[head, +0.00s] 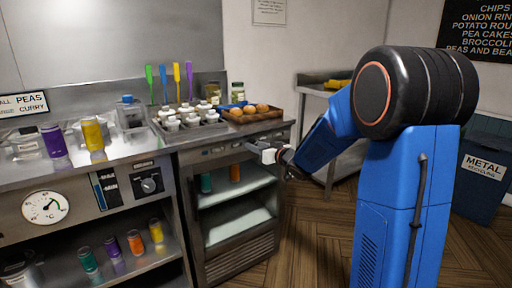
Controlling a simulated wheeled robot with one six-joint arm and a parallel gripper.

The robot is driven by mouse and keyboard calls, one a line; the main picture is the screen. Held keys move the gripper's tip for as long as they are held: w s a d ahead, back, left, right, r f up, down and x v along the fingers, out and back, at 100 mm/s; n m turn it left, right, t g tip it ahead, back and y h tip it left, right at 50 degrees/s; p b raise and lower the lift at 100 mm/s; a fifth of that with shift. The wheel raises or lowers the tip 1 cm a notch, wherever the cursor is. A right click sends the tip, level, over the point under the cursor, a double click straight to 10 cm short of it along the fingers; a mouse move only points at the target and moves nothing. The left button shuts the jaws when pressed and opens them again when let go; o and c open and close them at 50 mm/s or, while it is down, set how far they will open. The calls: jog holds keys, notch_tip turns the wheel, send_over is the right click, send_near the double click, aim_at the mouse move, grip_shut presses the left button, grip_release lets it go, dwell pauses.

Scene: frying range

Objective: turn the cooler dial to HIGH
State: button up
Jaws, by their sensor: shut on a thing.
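The cooler (228,263) is the grey cabinet with open shelves in the middle of the head view. A narrow control strip (210,152) runs along its top front edge, with small fittings too small to read. My gripper (258,150) is at the right part of this strip, reaching in from the right. Its pale fingers are shut on the cooler dial, which they hide. The dial's pointer and its markings cannot be seen, so its setting cannot be told.
The left unit has a black dial (149,185) and a round white gauge (45,207). A wooden tray (262,117) of brown round items and several white-topped pots stand on the counter above my gripper. The wooden floor (305,240) right of the cooler is clear.

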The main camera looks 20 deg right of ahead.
jog(key=shift+f, duration=0.1)
dwell(0.3)
jog(key=o, duration=0.8)
jog(key=shift+c, duration=0.2)
jog(key=v, duration=1.7)
jog(key=shift+s, duration=0.2)
jog(key=shift+d, duration=0.1)
